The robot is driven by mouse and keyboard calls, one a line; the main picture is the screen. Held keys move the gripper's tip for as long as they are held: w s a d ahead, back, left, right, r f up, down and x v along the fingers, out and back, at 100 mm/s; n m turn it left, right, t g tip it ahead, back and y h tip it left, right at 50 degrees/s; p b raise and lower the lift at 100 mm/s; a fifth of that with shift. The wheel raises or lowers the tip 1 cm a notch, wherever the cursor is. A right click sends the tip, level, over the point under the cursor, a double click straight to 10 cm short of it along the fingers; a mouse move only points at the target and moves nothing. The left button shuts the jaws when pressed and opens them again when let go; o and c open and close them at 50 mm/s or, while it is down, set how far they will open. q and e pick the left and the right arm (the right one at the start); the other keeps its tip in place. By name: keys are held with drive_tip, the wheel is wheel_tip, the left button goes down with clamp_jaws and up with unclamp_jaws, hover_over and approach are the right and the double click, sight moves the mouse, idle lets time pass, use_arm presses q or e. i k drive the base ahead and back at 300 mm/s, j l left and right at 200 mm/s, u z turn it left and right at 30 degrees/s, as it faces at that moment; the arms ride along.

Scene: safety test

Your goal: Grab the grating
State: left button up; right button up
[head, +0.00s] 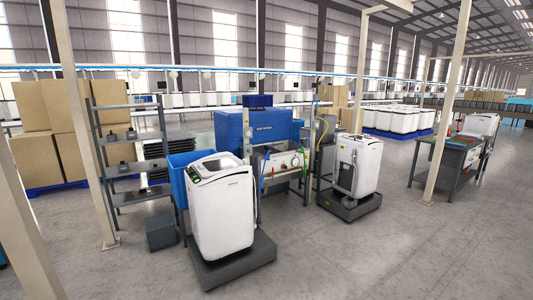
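I cannot make out a grating for certain in the head view. A stack of dark, flat, slatted pieces (155,152) stands behind the grey shelf rack, left of the blue machine; it is too small and partly hidden to tell what it is. Neither of my grippers nor my arms shows in this view.
White washing machines stand on dark low platforms at centre left (222,212) and centre right (356,168). Behind are a grey shelf rack (100,150), a blue machine (228,130) and cardboard boxes (32,108). A dark workbench (447,165) stands right. The front floor is clear.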

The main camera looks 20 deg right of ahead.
sight(266, 148)
drive_tip(key=i+l+z, duration=0.25)
drive_tip(key=i, duration=0.2)
drive_tip(key=i+l+z, duration=0.15)
drive_tip(key=i+z, duration=0.4)
drive_tip(key=i, duration=0.3)
drive_tip(key=i+z, duration=0.35)
drive_tip(key=i, duration=0.75)
drive_tip(key=i+z, duration=0.25)
drive_tip(key=i, duration=0.2)
drive_tip(key=i+j+z, duration=0.2)
drive_tip(key=i, duration=0.3)
drive_tip(key=i+z, duration=0.35)
drive_tip(key=i, duration=0.5)
drive_tip(key=i+u, duration=0.25)
drive_tip(key=i, duration=0.15)
drive_tip(key=i+l+u, duration=0.1)
drive_tip(key=i+u, duration=1.35)
drive_tip(key=u, duration=0.15)
drive_tip(key=i+l+u, duration=0.1)
drive_tip(key=i+u, duration=0.15)
drive_tip(key=u, duration=0.2)
